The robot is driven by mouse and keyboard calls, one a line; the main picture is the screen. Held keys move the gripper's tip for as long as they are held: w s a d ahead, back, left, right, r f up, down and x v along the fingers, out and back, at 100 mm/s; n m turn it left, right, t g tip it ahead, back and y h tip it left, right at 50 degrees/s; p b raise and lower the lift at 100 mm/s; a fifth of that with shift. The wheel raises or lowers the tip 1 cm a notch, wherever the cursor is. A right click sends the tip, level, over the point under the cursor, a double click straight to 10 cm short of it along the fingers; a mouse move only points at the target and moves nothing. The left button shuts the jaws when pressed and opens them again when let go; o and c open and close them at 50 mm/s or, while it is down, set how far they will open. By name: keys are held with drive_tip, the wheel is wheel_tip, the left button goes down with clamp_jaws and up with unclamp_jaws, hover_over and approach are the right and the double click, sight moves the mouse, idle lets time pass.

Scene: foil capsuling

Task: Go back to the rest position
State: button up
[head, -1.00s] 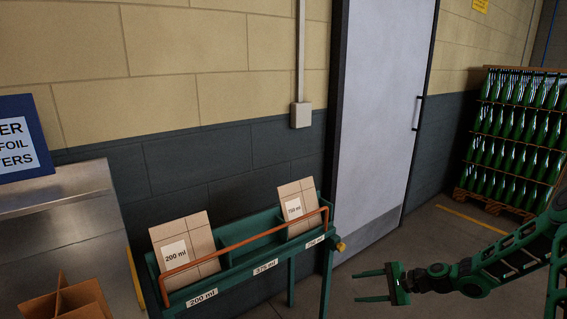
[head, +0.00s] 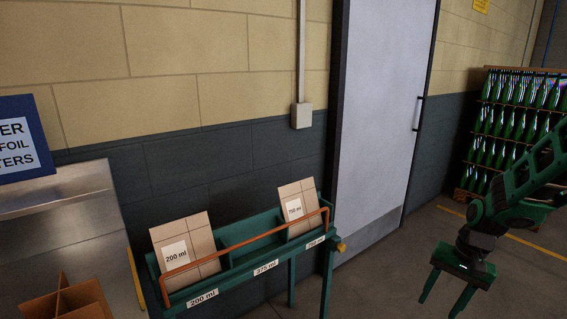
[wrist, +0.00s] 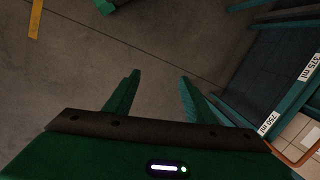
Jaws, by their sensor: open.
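My gripper (head: 447,292) is at the lower right of the head view, fingers pointing down over the bare floor. It is open, with nothing between the fingers. It hangs to the right of the green rack (head: 290,257) and apart from it. In the wrist view its two green fingers (wrist: 157,95) stand apart above the grey floor. The rack's labels for 375 ml and 750 ml show at the right of that view.
The rack holds a 200 ml carton (head: 190,238) at left and a 750 ml carton (head: 297,209) at right; its middle slot is empty. A steel bench (head: 75,215) stands at far left. A door (head: 378,120) and a rack of green bottles (head: 510,130) are behind. Floor between is clear.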

drive_tip(key=s+r, duration=0.4)
drive_tip(key=s, duration=0.3)
drive_tip(key=s+d+r+h, duration=0.1)
drive_tip(key=s+r, duration=0.3)
drive_tip(key=s, duration=0.3)
drive_tip(key=s+r+n, duration=0.1)
drive_tip(key=s+r, duration=0.3)
drive_tip(key=s, duration=0.4)
drive_tip(key=shift+d+r+h, duration=0.3)
drive_tip(key=shift+r+h, duration=0.1)
drive_tip(key=shift+s, duration=0.1)
